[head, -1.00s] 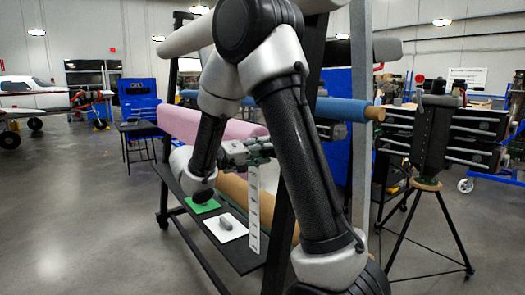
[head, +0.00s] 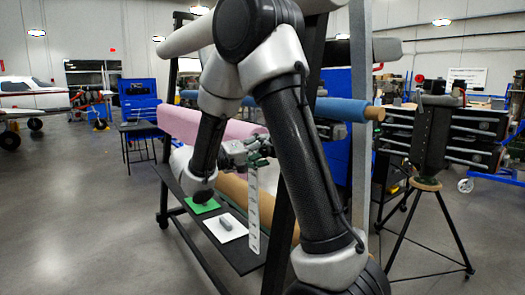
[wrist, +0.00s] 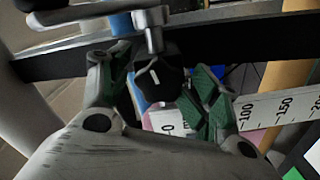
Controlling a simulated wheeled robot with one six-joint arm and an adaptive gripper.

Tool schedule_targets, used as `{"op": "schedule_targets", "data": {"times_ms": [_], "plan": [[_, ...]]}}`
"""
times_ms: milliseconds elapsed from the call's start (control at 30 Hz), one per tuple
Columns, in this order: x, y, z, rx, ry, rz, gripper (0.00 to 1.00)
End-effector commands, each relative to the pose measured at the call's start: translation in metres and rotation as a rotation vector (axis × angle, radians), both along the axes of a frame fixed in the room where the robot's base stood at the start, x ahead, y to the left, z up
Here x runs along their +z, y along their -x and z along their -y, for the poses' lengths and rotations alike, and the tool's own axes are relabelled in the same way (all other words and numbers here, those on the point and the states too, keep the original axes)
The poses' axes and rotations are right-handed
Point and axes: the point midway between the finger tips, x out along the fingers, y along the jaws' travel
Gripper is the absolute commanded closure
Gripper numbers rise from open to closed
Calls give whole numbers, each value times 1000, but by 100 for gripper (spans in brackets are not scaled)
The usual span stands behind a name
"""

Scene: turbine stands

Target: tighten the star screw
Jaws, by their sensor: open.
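The star screw's black lobed knob (wrist: 160,84) shows in the wrist view, with a short white mark on its face. It sits below a grey metal clamp piece (wrist: 150,22). My gripper (wrist: 158,72) is open, with one green-padded finger left of the knob and one right of it. Gaps show between pads and knob; I cannot tell whether either pad touches. In the head view my gripper (head: 256,152) is at the rack beside the hanging ruler (head: 253,212), and the knob is too small to make out. The ruler (wrist: 285,108) also shows right of the gripper.
A dark rack shelf (head: 240,262) below holds a green sheet (head: 203,206) and a white sheet (head: 226,228) with a grey object on it. Pink (head: 210,126) and blue (head: 340,109) rolls lie close around the arm. Open floor lies at left.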

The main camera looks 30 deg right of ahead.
Motion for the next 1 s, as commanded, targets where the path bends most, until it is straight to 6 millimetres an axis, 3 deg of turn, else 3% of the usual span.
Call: {"op": "schedule_targets", "data": {"times_ms": [400, 1000], "plan": [[0, -4, -4, 12, -1, 4, 28], [0, 0, -50, 4, -1, 2, 28]]}}
